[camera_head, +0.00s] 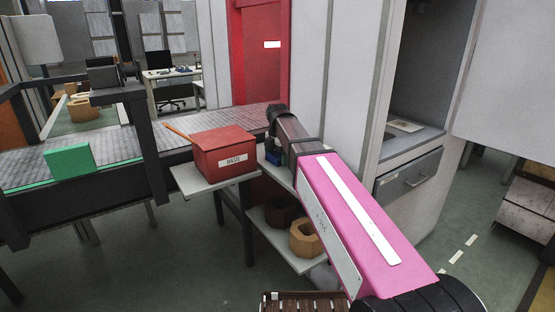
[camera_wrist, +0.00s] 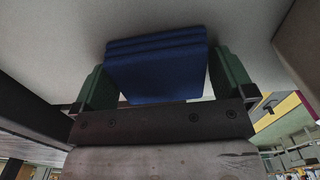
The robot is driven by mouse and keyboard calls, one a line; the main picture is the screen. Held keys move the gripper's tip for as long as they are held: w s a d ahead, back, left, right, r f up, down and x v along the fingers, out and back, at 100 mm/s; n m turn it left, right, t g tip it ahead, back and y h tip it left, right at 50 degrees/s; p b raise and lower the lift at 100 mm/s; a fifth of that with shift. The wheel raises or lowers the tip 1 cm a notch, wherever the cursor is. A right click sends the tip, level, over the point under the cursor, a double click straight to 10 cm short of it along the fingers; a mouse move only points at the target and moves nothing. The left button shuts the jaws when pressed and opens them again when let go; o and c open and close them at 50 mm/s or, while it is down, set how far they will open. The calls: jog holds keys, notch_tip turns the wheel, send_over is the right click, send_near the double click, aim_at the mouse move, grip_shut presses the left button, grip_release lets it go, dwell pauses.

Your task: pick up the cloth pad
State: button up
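The cloth pad (camera_wrist: 157,66) looks like a folded dark blue stack with several layers at its edge. In the wrist view it sits between the two green fingers of my gripper (camera_wrist: 165,78), which meet it on both sides. My gripper looks shut on it. My arm hides most of the pad there. I cannot tell whether the pad touches the shelf.
A red box (camera_head: 224,151) labelled "WASTE" stands on a grey ledge left of my gripper. A tan ring-shaped block (camera_head: 305,239) lies on the lower shelf. A green block (camera_head: 69,161) is on the conveyor at left. A grey cabinet with a drawer (camera_head: 408,182) stands close on the right.

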aim_at(277, 155)
jog(key=c, duration=0.6)
jog(key=shift+o, duration=0.2)
notch_tip(277, 155, up, 10)
jog(key=shift+o, duration=0.4)
